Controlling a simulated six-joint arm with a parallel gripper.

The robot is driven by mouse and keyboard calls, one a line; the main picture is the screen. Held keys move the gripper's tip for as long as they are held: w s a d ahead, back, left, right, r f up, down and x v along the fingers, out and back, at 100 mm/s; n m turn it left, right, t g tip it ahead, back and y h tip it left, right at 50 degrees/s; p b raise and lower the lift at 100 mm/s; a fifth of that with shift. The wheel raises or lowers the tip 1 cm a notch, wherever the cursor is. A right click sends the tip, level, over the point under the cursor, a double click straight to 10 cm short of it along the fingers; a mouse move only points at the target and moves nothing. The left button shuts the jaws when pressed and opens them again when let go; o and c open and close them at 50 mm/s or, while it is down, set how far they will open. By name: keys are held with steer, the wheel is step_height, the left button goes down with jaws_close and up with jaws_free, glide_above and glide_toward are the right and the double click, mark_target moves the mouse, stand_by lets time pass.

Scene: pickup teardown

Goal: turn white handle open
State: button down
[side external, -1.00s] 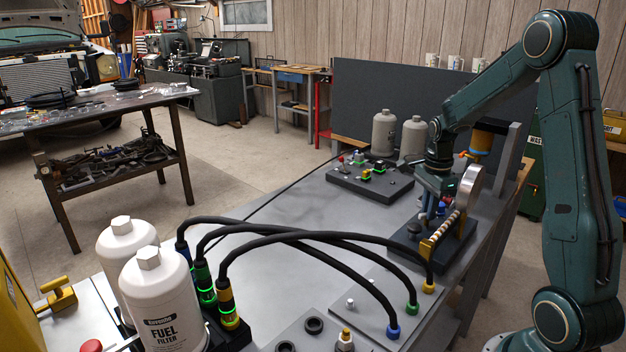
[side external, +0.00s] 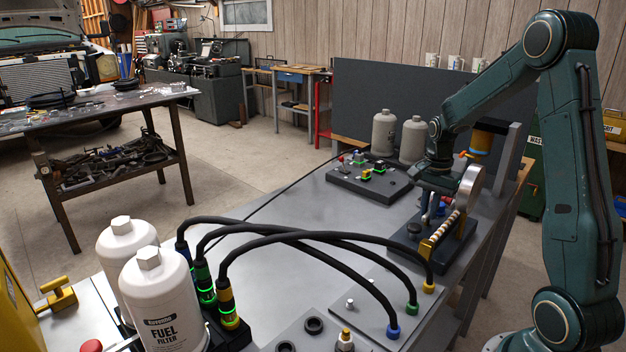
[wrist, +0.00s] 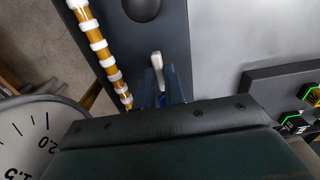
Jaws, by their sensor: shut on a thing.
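The white handle (wrist: 156,60) shows in the wrist view as a short pale lever, its end pointing up the picture. My gripper (wrist: 160,78) has its blue fingers on both sides of the handle and is shut on it. In the side external view my gripper (side external: 431,208) is low over the dark base block (side external: 458,248) at the right of the bench. There the handle cannot be made out, and the fingers are partly covered by my wrist.
A round gauge (wrist: 28,145) and an amber tube with white rings (wrist: 99,45) stand close beside my gripper. A dark panel with green-lit parts (wrist: 290,105) is on the other side. Black hoses (side external: 310,238) arch over the bench nearer the camera.

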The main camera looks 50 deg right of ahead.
mark_target(428, 213)
steer(key=c, duration=1.5)
jaws_free()
steer(key=shift+r, duration=0.1)
step_height(428, 213, up, 14)
steer(key=shift+f, duration=0.15)
steer(key=shift+a, duration=0.1)
steer(key=s+a+r+n+t+h, duration=0.1)
steer(key=s+a+r+n, duration=0.1)
steer(key=a+n, duration=0.35)
steer(key=s+a+r+n+t, duration=0.1)
steer(key=s+a+r+n, duration=0.1)
steer(key=a, duration=0.7)
steer(key=s+a+n+t, duration=0.1)
steer(key=s+a+n, duration=0.2)
steer(key=s+a+f+n+t, duration=0.1)
steer(key=s+a+n, duration=0.2)
steer(key=a+n, duration=0.1)
steer(key=s+a+f+n+t+y, duration=0.1)
steer(key=s+a+n, duration=0.2)
steer(key=s, duration=0.1)
steer(key=shift+a+f+t, duration=0.1)
steer(key=shift+a+t, duration=0.05)
steer(key=shift+t, duration=0.15)
